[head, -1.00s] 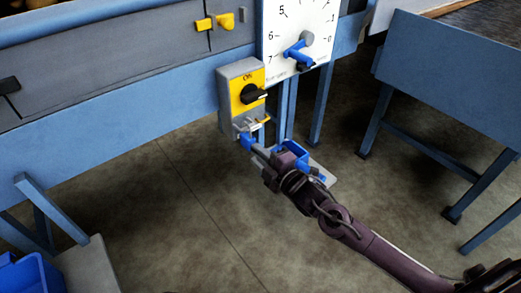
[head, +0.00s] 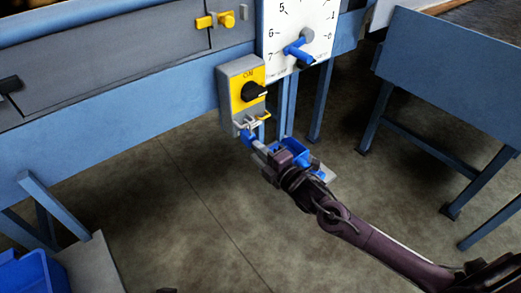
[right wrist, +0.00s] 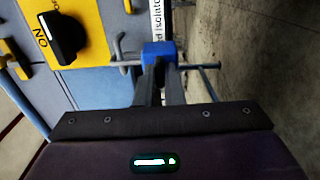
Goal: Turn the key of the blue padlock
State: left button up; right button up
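The blue padlock (head: 248,138) hangs from a metal hasp under the grey and yellow switch box. In the right wrist view the padlock (right wrist: 158,52) is at the tips of my right gripper's fingers. My right gripper (head: 258,147) reaches it from the lower right in the head view. In the right wrist view its two fingers (right wrist: 160,72) are close together, with a narrow gap between them. The key does not show; the fingers hide the underside of the padlock. I cannot tell whether they grip a key. My left gripper cannot be made out.
The switch box (head: 242,90) has a black knob (head: 253,91) by the ON mark. A white dial plate (head: 300,22) with a blue pointer (head: 298,52) is above right. A blue table (head: 450,80) stands at right.

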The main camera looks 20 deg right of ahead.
jog(key=o, duration=0.4)
pick_arm(q)
jog(key=shift+s+a+r+g+y+p, duration=0.15)
jog(key=shift+s+a+g+y+p, duration=0.2)
jog(key=shift+a+p, duration=0.4)
pick_arm(e)
jog(key=v, duration=0.8)
jog(key=shift+r, duration=0.1)
